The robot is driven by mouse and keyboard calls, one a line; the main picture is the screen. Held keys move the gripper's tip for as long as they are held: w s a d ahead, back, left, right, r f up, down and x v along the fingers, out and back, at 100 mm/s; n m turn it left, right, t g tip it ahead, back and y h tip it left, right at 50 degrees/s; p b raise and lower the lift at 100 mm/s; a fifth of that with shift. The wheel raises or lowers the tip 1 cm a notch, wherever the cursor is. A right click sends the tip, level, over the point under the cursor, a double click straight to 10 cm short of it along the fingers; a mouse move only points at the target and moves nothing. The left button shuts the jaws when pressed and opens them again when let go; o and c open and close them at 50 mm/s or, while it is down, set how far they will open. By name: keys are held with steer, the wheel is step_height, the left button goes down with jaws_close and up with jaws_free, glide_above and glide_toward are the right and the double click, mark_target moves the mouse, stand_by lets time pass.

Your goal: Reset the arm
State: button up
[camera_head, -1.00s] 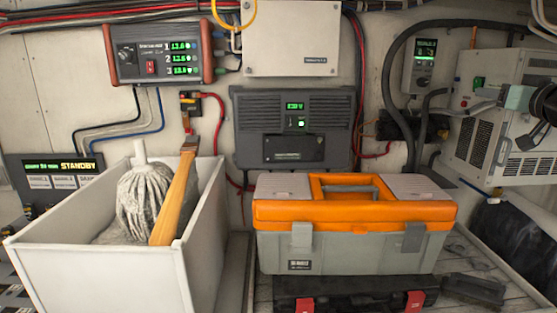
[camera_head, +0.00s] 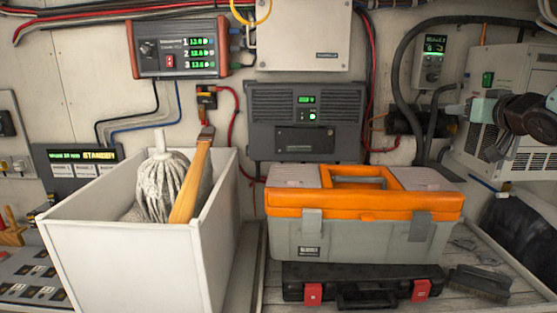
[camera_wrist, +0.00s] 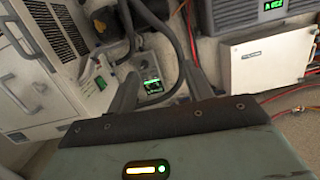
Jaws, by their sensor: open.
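My gripper (camera_wrist: 163,80) shows in the wrist view with its two grey fingers spread apart and nothing between them. A small wall unit with a green display (camera_wrist: 152,86) lies beyond the fingers. In the head view my arm (camera_head: 528,117) reaches in from the right edge, in front of a pale vented cabinet (camera_head: 505,75). Its end points left, above and right of the orange-and-grey toolbox (camera_head: 365,235) and apart from it. Most of the arm is outside the head view.
A white open bin (camera_head: 130,260) holds a mop head (camera_head: 160,185) and a wooden handle (camera_head: 190,185). Wall boxes and cables line the back.

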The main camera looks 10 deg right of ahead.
steer(key=w+a+f+n+g+y+b, duration=0.1)
steer(key=a+f+g, duration=0.1)
steer(key=a+f, duration=0.5)
steer(key=w+a+f+n+g+y+b, duration=0.15)
steer(key=a+f, duration=0.25)
steer(key=a, duration=0.5)
steer(key=s+a+f+n+g+y+b, duration=0.1)
steer(key=s+a+f+g, duration=0.15)
steer(key=a+f, duration=0.35)
steer(key=s+a+f+n+g+y+b, duration=0.1)
steer(key=s+a+f, duration=0.3)
steer(key=a, duration=0.4)
steer(key=s+a+f+n+g+b, duration=0.1)
steer(key=s+a+f+n+g, duration=0.1)
steer(key=s, duration=0.6)
steer(key=s+a+f+n+g+b, duration=0.1)
steer(key=s+a+f+g, duration=0.3)
steer(key=s, duration=0.4)
steer(key=s+a+f+n+g+b, duration=0.1)
steer(key=s+a+f+n+g, duration=0.1)
steer(key=s+a, duration=0.5)
step_height(320, 180, down, 3)
steer(key=shift+s+r+n+g+b, duration=0.15)
steer(key=shift+s+n+g+b, duration=0.25)
steer(key=shift+s+n, duration=0.3)
